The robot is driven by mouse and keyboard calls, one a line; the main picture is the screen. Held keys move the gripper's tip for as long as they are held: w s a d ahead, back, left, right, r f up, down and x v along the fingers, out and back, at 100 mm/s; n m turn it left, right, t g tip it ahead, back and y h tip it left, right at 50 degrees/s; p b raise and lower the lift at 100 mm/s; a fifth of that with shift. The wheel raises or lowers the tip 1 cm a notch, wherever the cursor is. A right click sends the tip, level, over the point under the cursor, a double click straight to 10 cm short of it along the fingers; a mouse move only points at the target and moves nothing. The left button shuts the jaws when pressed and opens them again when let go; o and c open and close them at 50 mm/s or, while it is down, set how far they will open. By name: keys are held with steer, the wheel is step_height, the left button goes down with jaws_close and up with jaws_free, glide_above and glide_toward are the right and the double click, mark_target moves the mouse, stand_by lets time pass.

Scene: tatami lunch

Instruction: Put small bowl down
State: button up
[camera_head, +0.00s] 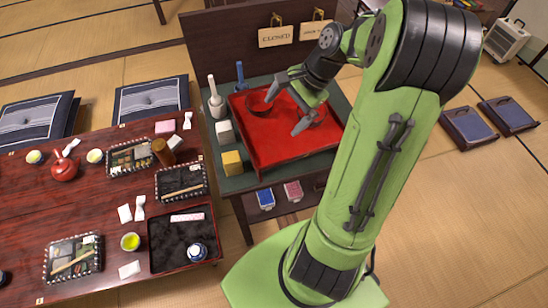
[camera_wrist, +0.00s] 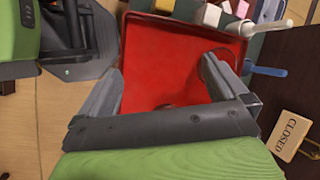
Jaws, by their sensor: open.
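A dark red bowl (camera_head: 257,106) sits on the left part of the red tray (camera_head: 275,150) in the head view. In the wrist view a dark curved rim (camera_wrist: 206,68) shows beside the right-hand finger, which hides part of it. Another dark red round thing (camera_head: 318,112) is partly hidden behind my gripper. I cannot tell which of these is the small bowl. My gripper (camera_head: 288,110) is over the tray with its fingers spread wide.
The tray lies on a dark green counter. A white bottle (camera_head: 215,100), a blue utensil (camera_head: 241,76), a white block (camera_head: 225,132) and a yellow block (camera_head: 232,162) stand along its left side. A CLOSED sign (camera_head: 275,37) hangs behind. The tray's front is bare.

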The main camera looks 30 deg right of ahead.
steer(key=s+a+r+n+h, duration=0.4)
steer(key=s+a+r+n, duration=0.4)
steer(key=a, duration=0.4)
steer(key=s+a+r+n+t, duration=0.1)
steer(key=s+n+t, duration=0.1)
steer(key=s+n, duration=0.5)
steer(key=shift+s+a+r+n+t+h, duration=0.15)
steer(key=shift+s+a+n+t+h, duration=0.15)
steer(key=shift+s+a+n+t, duration=0.15)
step_height(320, 180, up, 2)
steer(key=shift+p, duration=0.95)
